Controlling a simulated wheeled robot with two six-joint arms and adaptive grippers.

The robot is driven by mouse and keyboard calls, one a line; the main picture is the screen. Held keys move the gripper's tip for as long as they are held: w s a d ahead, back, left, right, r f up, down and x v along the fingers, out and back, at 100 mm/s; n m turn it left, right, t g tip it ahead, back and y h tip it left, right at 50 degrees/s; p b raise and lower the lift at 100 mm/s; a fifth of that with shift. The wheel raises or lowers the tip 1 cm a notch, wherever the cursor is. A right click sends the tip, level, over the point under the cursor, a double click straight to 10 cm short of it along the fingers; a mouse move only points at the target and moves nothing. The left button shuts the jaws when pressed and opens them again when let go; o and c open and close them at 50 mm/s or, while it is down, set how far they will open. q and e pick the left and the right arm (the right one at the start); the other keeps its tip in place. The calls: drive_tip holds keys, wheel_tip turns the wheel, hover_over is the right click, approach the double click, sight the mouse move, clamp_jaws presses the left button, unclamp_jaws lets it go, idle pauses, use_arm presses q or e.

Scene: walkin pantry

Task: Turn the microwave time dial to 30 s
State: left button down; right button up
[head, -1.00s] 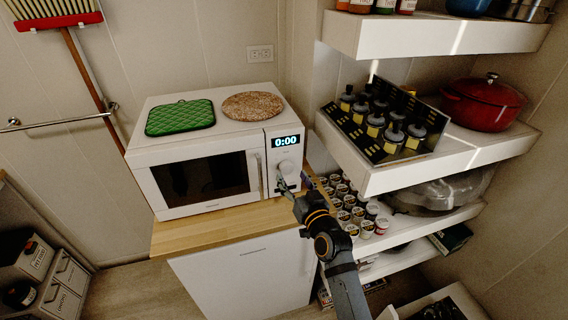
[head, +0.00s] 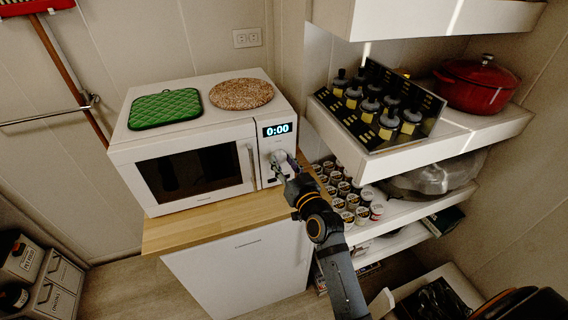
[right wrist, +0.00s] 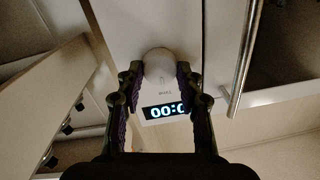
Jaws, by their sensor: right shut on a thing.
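The white microwave (head: 190,125) stands on a wooden-topped cabinet, door closed. Its lit display (head: 277,129) reads 0:00. The round white time dial (head: 278,156) sits below the display, partly hidden by my gripper in the head view. The right wrist view shows the dial (right wrist: 158,62) between my fingers, with the display (right wrist: 165,111) upside down beside it. My right gripper (right wrist: 158,75) is shut on the dial, one finger on each side; it also shows in the head view (head: 283,168). My left gripper is not in view.
A green pot holder (head: 165,108) and a round cork mat (head: 241,94) lie on the microwave. Shelves (head: 375,175) on the right hold dark bottles (head: 389,125), a red pot (head: 475,85) and several small cups (head: 349,200). The microwave's door handle (right wrist: 242,62) is close to my right gripper.

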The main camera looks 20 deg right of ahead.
drive_tip(key=shift+m, duration=0.3)
drive_tip(key=shift+m+p, duration=0.45)
drive_tip(key=shift+m, duration=0.45)
drive_tip(key=shift+m+p, duration=0.4)
drive_tip(key=shift+m, duration=1.3)
drive_tip(key=o, duration=1.2)
